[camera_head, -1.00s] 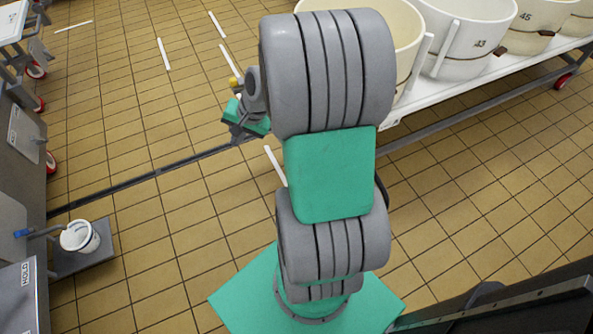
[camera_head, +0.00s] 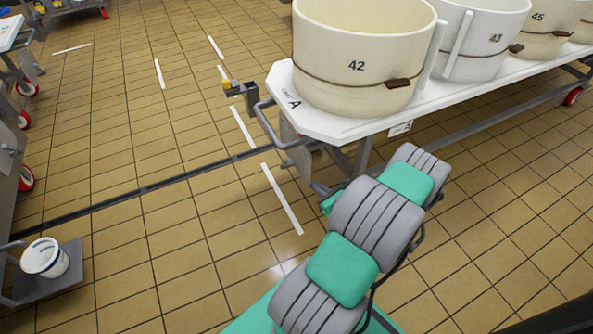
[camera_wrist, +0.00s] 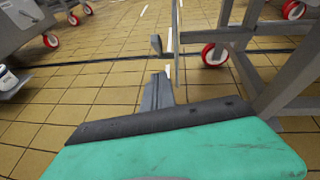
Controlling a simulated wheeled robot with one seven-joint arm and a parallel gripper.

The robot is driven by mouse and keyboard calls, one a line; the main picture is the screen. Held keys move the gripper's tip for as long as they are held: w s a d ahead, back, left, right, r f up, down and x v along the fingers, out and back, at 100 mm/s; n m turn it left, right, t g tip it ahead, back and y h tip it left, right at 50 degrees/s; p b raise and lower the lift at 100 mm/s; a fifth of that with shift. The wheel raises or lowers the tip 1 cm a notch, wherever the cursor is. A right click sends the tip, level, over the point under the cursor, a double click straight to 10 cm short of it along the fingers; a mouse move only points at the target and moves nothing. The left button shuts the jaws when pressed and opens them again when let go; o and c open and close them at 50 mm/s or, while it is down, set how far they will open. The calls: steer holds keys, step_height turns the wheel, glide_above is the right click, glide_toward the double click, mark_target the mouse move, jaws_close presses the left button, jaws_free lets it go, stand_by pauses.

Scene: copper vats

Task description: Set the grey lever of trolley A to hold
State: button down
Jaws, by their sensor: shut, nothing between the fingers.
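Trolley A (camera_head: 345,128) is a long white-topped trolley at the upper right of the head view, with a letter A on its near corner and on a hanging tag. A grey bar (camera_head: 296,144) sticks out below its left end; it may be the grey lever. I cannot read any lever setting. My gripper (camera_wrist: 157,90) is shut and empty, apart from the bar. In the head view it is mostly hidden by my arm.
Cream vats, including vat 42 (camera_head: 356,65), stand on the trolley. A grey loop handle (camera_head: 262,125) and a box with a yellow part (camera_head: 240,88) are at its left end. A white bucket (camera_head: 45,257) stands at lower left. The tiled floor between is clear.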

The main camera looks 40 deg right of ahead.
mark_target(287, 163)
steer(key=w+d+f+b, duration=0.1)
steer(key=w+b, duration=0.3)
steer(key=w, duration=0.8)
steer(key=shift+d+f, duration=0.2)
steer(key=shift+f, duration=0.2)
steer(key=shift+w+r, duration=0.1)
steer(key=shift+w, duration=0.05)
steer(key=shift+w+d+r+p, duration=0.15)
steer(key=shift+w+r+p, duration=0.2)
steer(key=shift+w+r, duration=0.2)
steer(key=shift+s, duration=0.1)
